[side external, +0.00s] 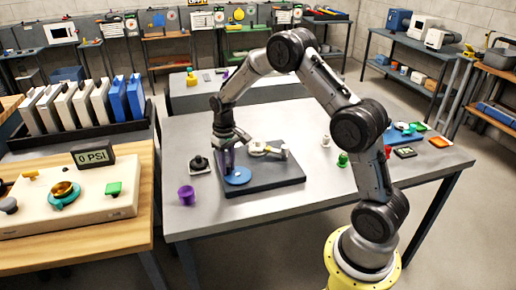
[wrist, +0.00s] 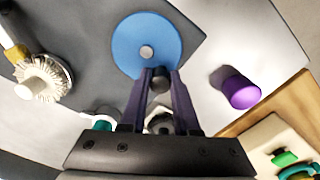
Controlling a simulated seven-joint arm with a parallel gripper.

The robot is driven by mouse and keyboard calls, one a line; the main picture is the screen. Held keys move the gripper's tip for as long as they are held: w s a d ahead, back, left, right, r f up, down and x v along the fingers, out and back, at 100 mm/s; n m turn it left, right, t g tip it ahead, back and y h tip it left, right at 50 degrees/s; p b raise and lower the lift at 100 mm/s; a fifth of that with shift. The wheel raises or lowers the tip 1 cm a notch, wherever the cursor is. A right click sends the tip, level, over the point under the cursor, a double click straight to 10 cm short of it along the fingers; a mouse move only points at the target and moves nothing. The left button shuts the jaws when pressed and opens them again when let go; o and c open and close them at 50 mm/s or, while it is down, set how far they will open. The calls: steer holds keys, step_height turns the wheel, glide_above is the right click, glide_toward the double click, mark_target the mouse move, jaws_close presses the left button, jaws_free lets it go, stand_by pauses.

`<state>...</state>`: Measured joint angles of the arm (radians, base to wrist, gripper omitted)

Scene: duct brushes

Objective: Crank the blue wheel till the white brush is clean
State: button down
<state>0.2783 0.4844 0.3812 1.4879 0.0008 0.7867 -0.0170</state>
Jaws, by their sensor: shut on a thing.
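The blue wheel (side external: 237,177) lies flat on a dark grey base plate (side external: 278,178) on the table. It also shows in the wrist view (wrist: 138,35), with a pale hub in its middle. My gripper (side external: 231,168) points down over the wheel. In the wrist view its fingers (wrist: 160,75) are shut on a dark crank knob (wrist: 160,74) near the wheel's rim. The white brush (wrist: 42,82) with round bristles sits at the left of the wrist view, beside a yellow-banded rod. The brush assembly shows small behind the wheel (side external: 262,149), so its cleanliness is hard to judge.
A purple cup-like piece (side external: 186,194) stands left of the plate, and a black knob on a pale base (side external: 199,165) stands behind it. Green and white pieces (side external: 343,159) stand to the right. A wooden bench with a 0 PSI panel (side external: 93,157) is at left. The table front is clear.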

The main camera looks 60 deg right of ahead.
steer(key=shift+s+a, duration=0.1)
steer(key=shift+s, duration=0.05)
steer(key=shift+s+a, duration=0.4)
steer(key=shift+a, duration=0.05)
steer(key=shift+s, duration=0.1)
steer(key=shift+s+a, duration=0.25)
steer(key=shift+s, duration=0.25)
